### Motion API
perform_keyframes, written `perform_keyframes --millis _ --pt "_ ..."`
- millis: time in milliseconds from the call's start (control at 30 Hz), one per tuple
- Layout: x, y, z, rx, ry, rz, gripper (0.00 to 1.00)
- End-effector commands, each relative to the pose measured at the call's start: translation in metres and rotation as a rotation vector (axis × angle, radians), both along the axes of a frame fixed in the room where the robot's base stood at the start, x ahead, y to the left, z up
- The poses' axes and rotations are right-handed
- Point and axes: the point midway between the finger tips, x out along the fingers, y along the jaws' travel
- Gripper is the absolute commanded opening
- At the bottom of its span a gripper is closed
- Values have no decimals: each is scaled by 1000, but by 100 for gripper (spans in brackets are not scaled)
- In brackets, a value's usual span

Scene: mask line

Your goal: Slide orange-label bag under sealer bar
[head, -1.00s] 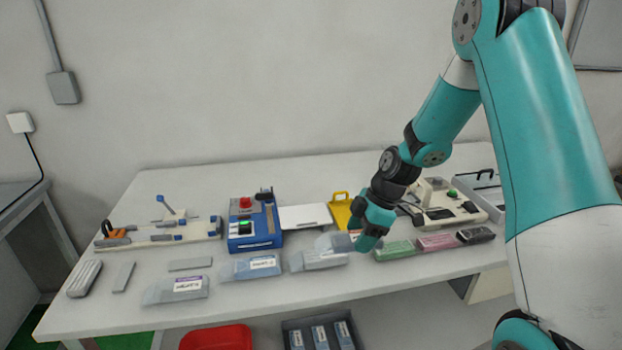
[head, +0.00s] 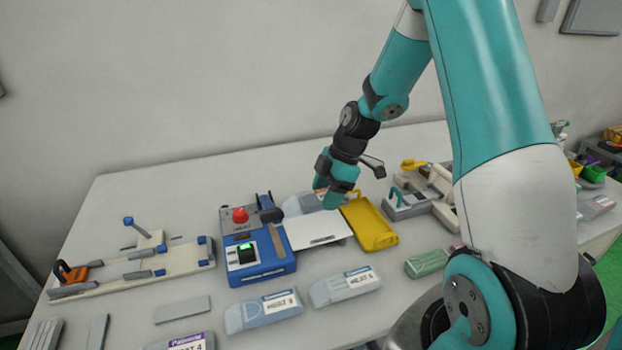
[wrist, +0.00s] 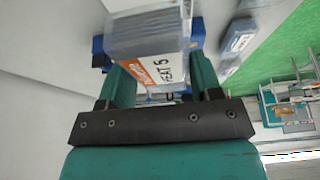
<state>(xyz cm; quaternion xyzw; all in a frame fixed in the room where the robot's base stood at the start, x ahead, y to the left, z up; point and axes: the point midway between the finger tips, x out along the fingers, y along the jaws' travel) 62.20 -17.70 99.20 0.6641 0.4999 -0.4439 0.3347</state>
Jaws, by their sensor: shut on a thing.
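My gripper (head: 335,192) is shut on a clear grey-blue bag (head: 302,203), over the back edge of the white plate beside the sealer. The fingers partly hide the bag.
The white plate (head: 318,232) adjoins the sealer's right side. A yellow tray (head: 372,228) stands right of it. Two bags (head: 262,312) (head: 345,286) lie in front, with a purple-label bag (head: 188,342) at the front left. A clamp fixture (head: 135,268) is at left.

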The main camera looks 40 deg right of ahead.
Motion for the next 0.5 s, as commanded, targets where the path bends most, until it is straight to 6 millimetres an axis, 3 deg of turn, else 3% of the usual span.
perform_keyframes --millis 267,500 --pt "-1 -3 -3 0 1 -5 37" --pt "-1 -2 -19 0 1 -3 37"
